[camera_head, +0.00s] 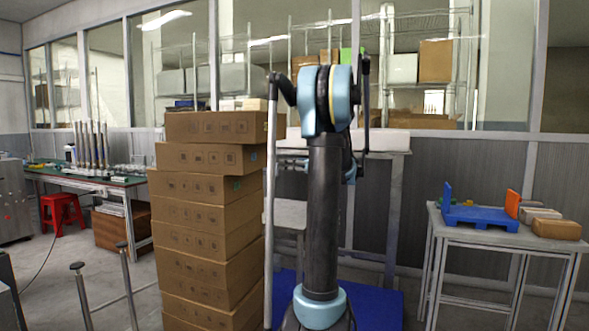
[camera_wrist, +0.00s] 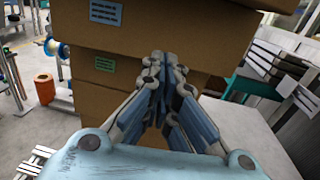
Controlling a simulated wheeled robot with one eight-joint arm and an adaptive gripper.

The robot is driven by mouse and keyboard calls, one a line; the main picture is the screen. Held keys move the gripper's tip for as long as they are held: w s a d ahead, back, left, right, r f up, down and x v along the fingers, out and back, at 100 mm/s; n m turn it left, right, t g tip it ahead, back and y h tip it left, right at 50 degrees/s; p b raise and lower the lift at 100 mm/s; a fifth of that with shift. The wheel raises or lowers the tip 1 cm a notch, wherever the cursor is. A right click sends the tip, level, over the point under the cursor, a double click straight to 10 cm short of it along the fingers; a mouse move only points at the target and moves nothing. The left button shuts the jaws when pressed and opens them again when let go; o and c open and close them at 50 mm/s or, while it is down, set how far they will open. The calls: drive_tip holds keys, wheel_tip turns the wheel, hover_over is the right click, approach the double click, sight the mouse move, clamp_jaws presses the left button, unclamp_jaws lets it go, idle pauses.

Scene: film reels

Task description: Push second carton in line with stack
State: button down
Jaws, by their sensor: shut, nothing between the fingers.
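A tall stack of brown cartons (camera_head: 205,216) stands left of my arm in the head view. The top carton (camera_head: 215,126) sits farthest right. The second carton (camera_head: 203,158), with a blue-green label, juts right of the carton below it (camera_head: 190,186), which has a green label. In the wrist view, an upper carton (camera_wrist: 165,30) with a pale blue label overhangs a lower carton (camera_wrist: 100,98) with a green label. By the labels, the upper one appears to be the second carton. My gripper (camera_wrist: 163,58) is shut and empty in front of these cartons; contact cannot be told.
A grey table (camera_head: 505,238) with a blue pallet (camera_head: 480,217) and small boxes stands at the right. A green-topped bench (camera_head: 85,178) and red stool (camera_head: 61,212) are at the left. My arm hides part of the area behind the stack.

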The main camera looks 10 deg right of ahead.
sight(262, 163)
drive_tip(key=x, duration=0.7)
drive_tip(key=shift+w, duration=0.1)
drive_tip(key=shift+a, duration=0.1)
drive_tip(key=shift+x, duration=1.6)
